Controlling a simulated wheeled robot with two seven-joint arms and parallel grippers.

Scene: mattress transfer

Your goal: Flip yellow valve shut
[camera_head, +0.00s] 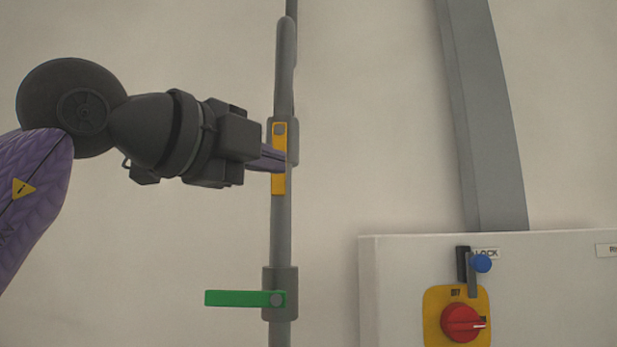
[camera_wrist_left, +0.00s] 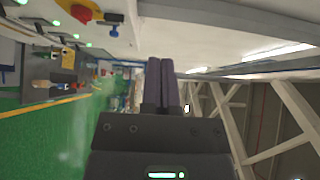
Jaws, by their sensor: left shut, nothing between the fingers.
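The yellow valve handle (camera_head: 279,185) is upright in the head view, lying along the grey vertical pipe (camera_head: 283,225) and hanging down from its pivot. My left gripper (camera_head: 274,158) comes in from the left with its purple fingers shut and empty. The fingertips overlap the middle of the yellow handle and hide part of it; whether they touch it I cannot tell. In the left wrist view the two fingers (camera_wrist_left: 162,85) lie side by side, and the yellow handle cannot be made out there. My right gripper is not in view.
A green valve handle (camera_head: 240,298) sticks out level to the left, lower on the pipe. A white box (camera_head: 390,290) at lower right carries a red rotary switch (camera_head: 462,323) and a blue knob (camera_head: 481,263). A grey duct (camera_head: 484,120) rises above it.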

